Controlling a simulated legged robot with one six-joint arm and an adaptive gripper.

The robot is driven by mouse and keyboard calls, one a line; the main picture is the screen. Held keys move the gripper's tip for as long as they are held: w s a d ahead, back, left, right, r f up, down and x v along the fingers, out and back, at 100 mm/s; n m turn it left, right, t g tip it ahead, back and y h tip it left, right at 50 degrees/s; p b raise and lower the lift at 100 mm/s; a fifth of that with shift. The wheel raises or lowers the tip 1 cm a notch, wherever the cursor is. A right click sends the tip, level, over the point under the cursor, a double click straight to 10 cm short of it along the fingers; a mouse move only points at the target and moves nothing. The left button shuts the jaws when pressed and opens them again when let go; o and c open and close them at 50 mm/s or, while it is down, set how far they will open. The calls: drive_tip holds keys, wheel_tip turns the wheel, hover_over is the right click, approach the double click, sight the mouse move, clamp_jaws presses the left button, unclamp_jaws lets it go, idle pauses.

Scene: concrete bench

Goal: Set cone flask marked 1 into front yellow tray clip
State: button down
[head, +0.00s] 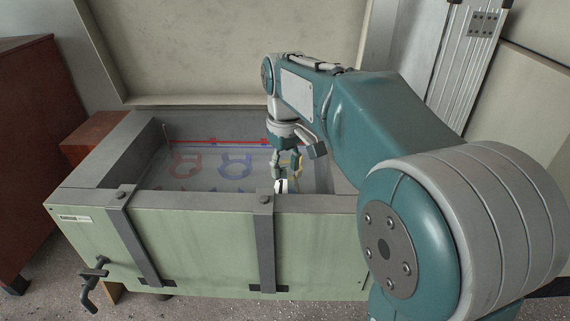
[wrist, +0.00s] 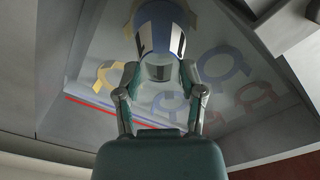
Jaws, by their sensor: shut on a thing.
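My gripper (head: 283,172) is shut on the cone flask (head: 282,186) and holds it inside the recessed bench tank. In the wrist view the two fingers of my gripper (wrist: 160,77) close on the flask's narrow neck. The back yellow clip (wrist: 110,76) lies left of the flask. In the head view the front wall hides the flask's lower part.
Blue (head: 234,160) and red (head: 186,163) clips lie left of my gripper on the pale tray floor. The green front wall (head: 185,240) with grey straps stands close in front of the flask. A raised lid (head: 225,45) stands behind.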

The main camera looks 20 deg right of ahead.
drive_tip(key=shift+f, duration=0.45)
idle(0.3)
drive_tip(key=shift+c, duration=0.6)
unclamp_jaws()
drive_tip(key=shift+o, duration=0.6)
drive_tip(key=shift+r, duration=4.5)
